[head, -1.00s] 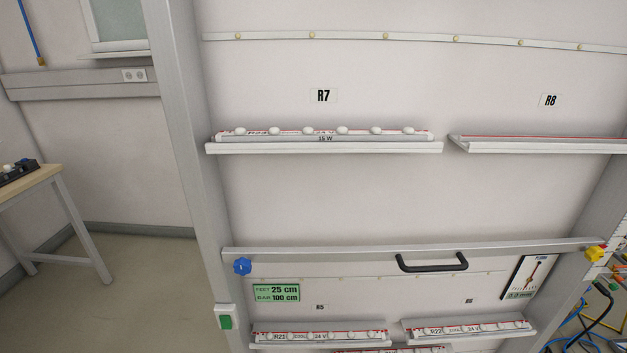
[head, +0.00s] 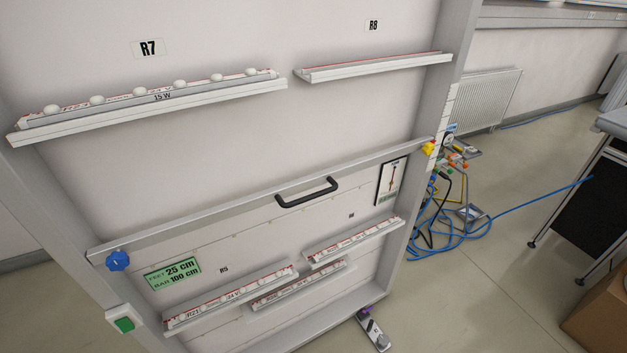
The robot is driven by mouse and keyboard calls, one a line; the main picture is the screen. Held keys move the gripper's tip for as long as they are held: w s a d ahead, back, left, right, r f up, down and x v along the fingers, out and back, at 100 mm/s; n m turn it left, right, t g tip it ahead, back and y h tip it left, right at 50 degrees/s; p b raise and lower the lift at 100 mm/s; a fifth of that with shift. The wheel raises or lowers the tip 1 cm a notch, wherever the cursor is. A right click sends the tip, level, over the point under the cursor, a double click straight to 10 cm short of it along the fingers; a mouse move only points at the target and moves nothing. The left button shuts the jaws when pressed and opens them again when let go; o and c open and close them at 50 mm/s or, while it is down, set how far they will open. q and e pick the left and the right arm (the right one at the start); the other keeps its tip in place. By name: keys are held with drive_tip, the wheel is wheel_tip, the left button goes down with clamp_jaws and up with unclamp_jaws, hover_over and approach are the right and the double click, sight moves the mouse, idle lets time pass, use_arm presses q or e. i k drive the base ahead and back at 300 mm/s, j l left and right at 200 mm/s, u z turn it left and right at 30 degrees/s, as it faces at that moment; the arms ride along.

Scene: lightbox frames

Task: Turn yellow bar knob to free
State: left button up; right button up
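The yellow bar knob (head: 429,148) sits at the right end of the grey crossbar (head: 230,205), on the frame's right upright. It is small here, and I cannot read its setting. A blue knob (head: 117,260) sits at the crossbar's left end. A black handle (head: 307,192) is fixed to the middle of the bar. A green label (head: 172,274) below the bar reads feet 25 cm, bar 100 cm. A small gauge card (head: 391,181) hangs near the yellow knob. Neither of my grippers is in view.
Lamp strips sit on ledges (head: 150,108) on the panel. Right of the frame, blue cables (head: 455,235) and coloured connectors lie tangled on the floor. A cardboard box (head: 602,315) and a dark cabinet stand at far right. A small device with a purple knob (head: 372,330) is at the frame's foot.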

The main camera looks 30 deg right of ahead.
sight(428, 148)
drive_tip(key=z, duration=1.65)
drive_tip(key=l, duration=0.1)
drive_tip(key=i, duration=0.05)
